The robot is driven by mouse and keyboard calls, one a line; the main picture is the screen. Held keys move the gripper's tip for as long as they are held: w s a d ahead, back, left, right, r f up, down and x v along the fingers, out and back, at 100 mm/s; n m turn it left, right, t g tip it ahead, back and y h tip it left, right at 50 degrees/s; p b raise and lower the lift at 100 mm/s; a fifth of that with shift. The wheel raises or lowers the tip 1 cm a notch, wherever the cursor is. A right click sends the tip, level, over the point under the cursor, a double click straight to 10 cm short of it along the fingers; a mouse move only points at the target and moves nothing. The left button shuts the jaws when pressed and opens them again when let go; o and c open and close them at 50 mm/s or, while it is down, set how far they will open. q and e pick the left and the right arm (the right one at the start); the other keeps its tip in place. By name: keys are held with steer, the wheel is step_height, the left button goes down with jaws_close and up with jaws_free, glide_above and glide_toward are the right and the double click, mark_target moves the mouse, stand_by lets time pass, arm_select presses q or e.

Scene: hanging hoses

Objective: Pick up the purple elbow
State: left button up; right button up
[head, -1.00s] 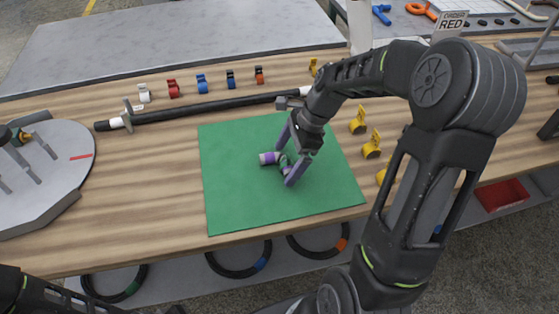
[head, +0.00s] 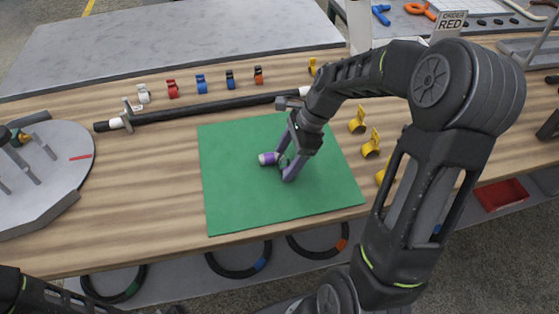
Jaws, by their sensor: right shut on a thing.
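The purple elbow (head: 268,158) lies on the green mat (head: 235,205); one purple end with a pale rim shows, and the rest is partly hidden by the fingers. My right gripper (head: 287,165) reaches down over the mat from the upper right and is shut on the elbow. The elbow appears to be at mat level; I cannot tell any gap beneath it. My left gripper is not in view; only a dark part of my left arm shows at the lower left.
A black rod (head: 200,110) lies behind the mat. Several coloured clips, including a red one (head: 173,89), stand behind it. Yellow clips (head: 371,145) stand right of the mat. A grey round plate (head: 60,185) with pegs is at left. Bare wood lies left of the mat.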

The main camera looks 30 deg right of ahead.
step_height(320, 180, up, 10)
stand_by(0.6)
stand_by(0.5)
